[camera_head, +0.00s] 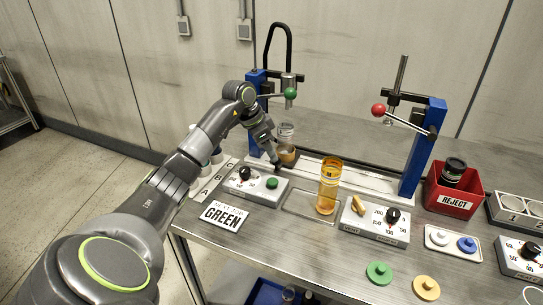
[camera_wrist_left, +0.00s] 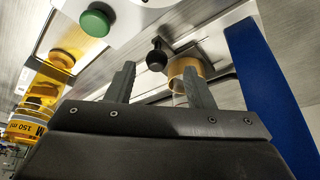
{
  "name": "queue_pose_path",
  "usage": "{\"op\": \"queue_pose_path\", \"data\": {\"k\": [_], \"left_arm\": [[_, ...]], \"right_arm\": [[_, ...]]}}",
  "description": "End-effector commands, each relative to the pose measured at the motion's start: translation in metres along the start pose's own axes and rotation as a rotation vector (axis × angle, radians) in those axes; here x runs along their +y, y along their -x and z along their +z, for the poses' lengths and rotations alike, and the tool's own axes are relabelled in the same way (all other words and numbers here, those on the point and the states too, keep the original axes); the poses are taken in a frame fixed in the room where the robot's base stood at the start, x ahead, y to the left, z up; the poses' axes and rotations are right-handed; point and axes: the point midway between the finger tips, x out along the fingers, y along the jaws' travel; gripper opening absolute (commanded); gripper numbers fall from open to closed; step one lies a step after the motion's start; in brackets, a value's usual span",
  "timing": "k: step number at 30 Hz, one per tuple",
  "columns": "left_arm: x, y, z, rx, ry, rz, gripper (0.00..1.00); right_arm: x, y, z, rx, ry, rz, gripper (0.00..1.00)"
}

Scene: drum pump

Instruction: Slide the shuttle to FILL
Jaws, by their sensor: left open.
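The shuttle (camera_head: 292,161) is a dark plate on the pale rail at the back of the bench, at the left blue post. A clear jar with amber contents (camera_head: 287,152) stands on it; its tan round end also shows in the left wrist view (camera_wrist_left: 186,67). A black ball knob (camera_wrist_left: 155,56) shows in the left wrist view. My left gripper (camera_head: 277,165) is beside the shuttle; in the wrist view its open fingers (camera_wrist_left: 160,82) lie to either side of the knob in the picture. Contact cannot be told. I cannot read a FILL mark.
The left control box (camera_head: 256,187) with a green button lies just in front of the gripper. An amber cylinder (camera_head: 329,188) stands right of it. Blue posts (camera_head: 423,150) with levers rise at both rail ends. A red REJECT bin (camera_head: 452,195) is at right.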

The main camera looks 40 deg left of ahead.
Motion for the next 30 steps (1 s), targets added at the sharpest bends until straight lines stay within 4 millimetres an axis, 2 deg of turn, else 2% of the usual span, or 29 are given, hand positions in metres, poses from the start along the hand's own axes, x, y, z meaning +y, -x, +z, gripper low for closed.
{"op": "queue_pose_path", "data": {"k": [1, 9, 15, 21, 30], "left_arm": [[-0.002, 0.013, 0.000, 0.002, -0.002, -0.008, 0.48], [-0.002, 0.080, 0.001, 0.002, -0.001, -0.008, 0.48], [-0.002, 0.118, 0.001, 0.002, 0.001, -0.005, 0.48], [-0.001, 0.137, 0.001, 0.001, 0.002, -0.002, 0.48], [-0.001, 0.139, 0.001, 0.000, 0.001, -0.001, 0.48]], "right_arm": [[0.000, -0.002, 0.000, 0.000, 0.000, 0.000, 0.36], [-0.001, -0.008, 0.001, 0.000, 0.000, 0.000, 0.36], [-0.001, -0.011, 0.001, 0.000, 0.000, 0.000, 0.36], [-0.001, -0.012, 0.001, 0.000, 0.000, 0.000, 0.36], [-0.001, -0.011, 0.001, 0.000, 0.000, 0.000, 0.36]]}}
